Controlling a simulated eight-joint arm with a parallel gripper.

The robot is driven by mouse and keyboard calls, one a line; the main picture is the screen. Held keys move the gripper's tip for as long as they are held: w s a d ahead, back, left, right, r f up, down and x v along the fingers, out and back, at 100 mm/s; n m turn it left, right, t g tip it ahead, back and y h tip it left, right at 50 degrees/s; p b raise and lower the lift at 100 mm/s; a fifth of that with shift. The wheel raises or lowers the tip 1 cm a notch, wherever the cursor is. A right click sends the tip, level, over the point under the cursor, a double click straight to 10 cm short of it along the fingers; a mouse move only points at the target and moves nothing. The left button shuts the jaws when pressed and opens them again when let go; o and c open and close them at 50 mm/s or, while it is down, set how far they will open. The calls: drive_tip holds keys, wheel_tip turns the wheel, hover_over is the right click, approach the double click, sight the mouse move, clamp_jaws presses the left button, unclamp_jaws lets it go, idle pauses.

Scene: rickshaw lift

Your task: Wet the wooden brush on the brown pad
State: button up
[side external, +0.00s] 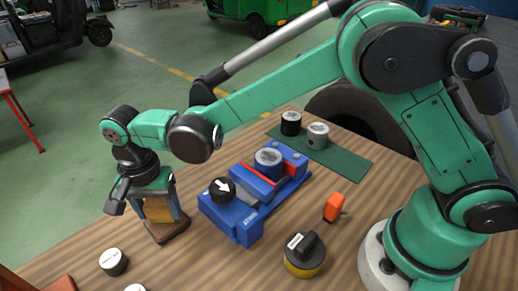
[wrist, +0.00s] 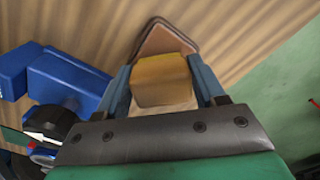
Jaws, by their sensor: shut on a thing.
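My gripper (side external: 160,213) points down near the left edge of the wooden table. It is shut on the wooden brush (side external: 156,208), a tan block between its two blue fingers. In the wrist view the brush (wrist: 162,78) sits between the fingers, with its lower end hidden. The brown pad (side external: 172,234) lies on the table right under the gripper. In the wrist view the pad's dark-rimmed, tapered end (wrist: 161,39) shows beyond the brush. The brush is over the pad; I cannot tell whether they touch.
A blue vise (side external: 242,217) stands right of the gripper, with a black knob and a grey round part on it. A green mat (side external: 340,162) holds two cylinders. A black-and-yellow knob (side external: 303,258), an orange item (side external: 334,206) and a white-topped black cylinder (side external: 113,262) stand nearer.

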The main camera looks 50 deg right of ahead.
sight(156, 205)
drive_tip(key=shift+f, duration=0.5)
idle(1.2)
drive_tip(key=shift+r, duration=0.15)
drive_tip(key=shift+r, duration=3.4)
